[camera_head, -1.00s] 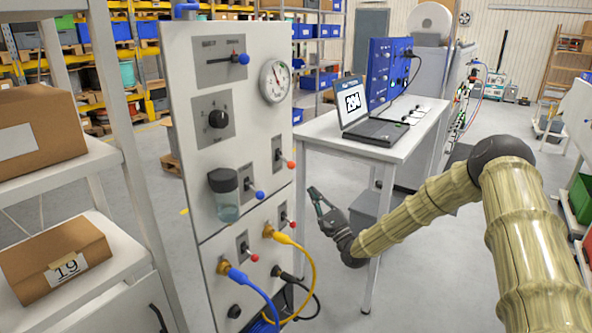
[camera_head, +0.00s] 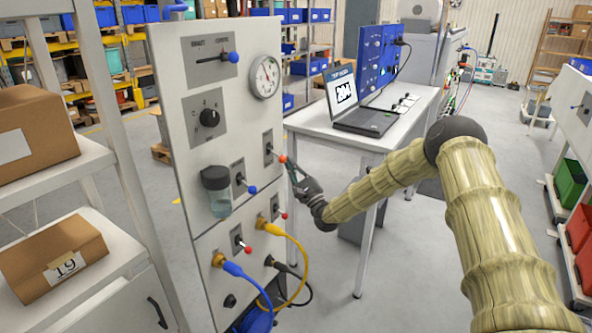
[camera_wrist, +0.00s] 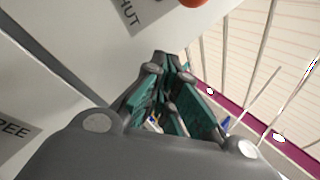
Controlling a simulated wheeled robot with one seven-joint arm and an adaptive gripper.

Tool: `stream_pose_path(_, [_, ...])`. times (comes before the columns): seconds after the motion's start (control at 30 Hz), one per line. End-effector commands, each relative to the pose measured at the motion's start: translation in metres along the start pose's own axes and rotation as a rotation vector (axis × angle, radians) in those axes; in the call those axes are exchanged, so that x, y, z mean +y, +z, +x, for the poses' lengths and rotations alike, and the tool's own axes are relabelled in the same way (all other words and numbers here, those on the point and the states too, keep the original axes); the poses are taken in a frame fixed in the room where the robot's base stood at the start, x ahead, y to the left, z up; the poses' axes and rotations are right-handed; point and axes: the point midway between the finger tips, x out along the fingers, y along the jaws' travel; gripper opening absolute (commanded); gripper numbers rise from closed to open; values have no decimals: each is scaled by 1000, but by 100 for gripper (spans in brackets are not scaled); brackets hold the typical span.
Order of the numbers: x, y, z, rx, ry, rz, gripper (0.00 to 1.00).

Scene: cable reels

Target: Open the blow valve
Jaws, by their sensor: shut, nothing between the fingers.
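A white valve panel (camera_head: 232,140) stands left of centre in the head view, carrying several small lever valves. The head view does not let me read which is the blow valve. My gripper (camera_head: 290,166) is beside the panel's right edge, close to the red-tipped lever (camera_head: 282,158) at upper right. I cannot tell whether it touches. In the wrist view the fingers (camera_wrist: 168,66) are together and empty. A red-orange knob (camera_wrist: 193,2) is cut off at the top edge, near a grey label (camera_wrist: 140,12) ending in "HUT". Another label (camera_wrist: 14,133) reads "REE".
A blue-tipped lever (camera_head: 252,189) and a lower red-tipped lever (camera_head: 247,249) sit nearby on the panel. Blue (camera_head: 258,285) and yellow (camera_head: 300,262) hoses hang below. A table (camera_head: 350,137) with a laptop (camera_head: 362,118) stands behind my gripper. Shelving with boxes (camera_head: 62,262) is at left.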

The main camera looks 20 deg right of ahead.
Motion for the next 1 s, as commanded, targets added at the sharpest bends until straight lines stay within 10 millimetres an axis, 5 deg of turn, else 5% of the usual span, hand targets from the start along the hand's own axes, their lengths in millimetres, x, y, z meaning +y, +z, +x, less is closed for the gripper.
stream_pose_path(0.5, [-1,36,-9,-1,-1,1,0])
stream_pose_path(1.0, [0,39,-10,0,1,0,0])
